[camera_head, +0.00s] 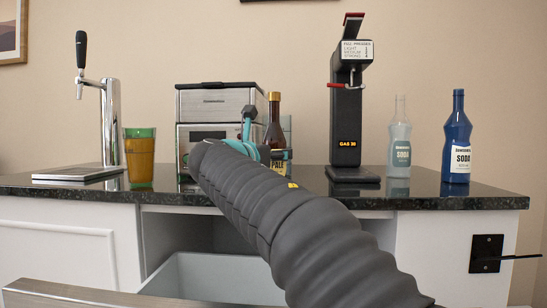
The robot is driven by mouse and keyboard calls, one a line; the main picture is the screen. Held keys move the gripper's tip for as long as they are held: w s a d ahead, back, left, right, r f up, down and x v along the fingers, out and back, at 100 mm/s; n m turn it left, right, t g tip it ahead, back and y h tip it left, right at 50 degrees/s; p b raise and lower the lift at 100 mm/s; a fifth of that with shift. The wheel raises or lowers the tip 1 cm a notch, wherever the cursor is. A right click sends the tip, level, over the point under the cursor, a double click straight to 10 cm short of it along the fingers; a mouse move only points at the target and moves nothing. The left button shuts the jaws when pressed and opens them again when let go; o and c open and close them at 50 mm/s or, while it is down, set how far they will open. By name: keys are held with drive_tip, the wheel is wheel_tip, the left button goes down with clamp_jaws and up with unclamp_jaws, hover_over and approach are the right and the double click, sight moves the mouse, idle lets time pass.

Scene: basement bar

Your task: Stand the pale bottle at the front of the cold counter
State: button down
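The counter has a white front. My gripper (262,140) is at the end of my dark ribbed arm, left of the black machine and well left of the pale bottle. Its teal parts show in front of a brown bottle (274,122). My arm hides most of the gripper, so I cannot tell whether its fingers are apart or touch anything.
The dark blue soda bottle (457,140) stands beside the pale one. The black machine (347,115) has a red lever. A steel appliance (212,108), an amber glass (140,157) and a chrome tap (111,120) stand on the left. An open grey bin or drawer (205,275) lies below.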

drive_tip(key=shift+c, duration=1.4)
unclamp_jaws()
drive_tip(key=v, duration=1.2)
drive_tip(key=shift+p, duration=0.4)
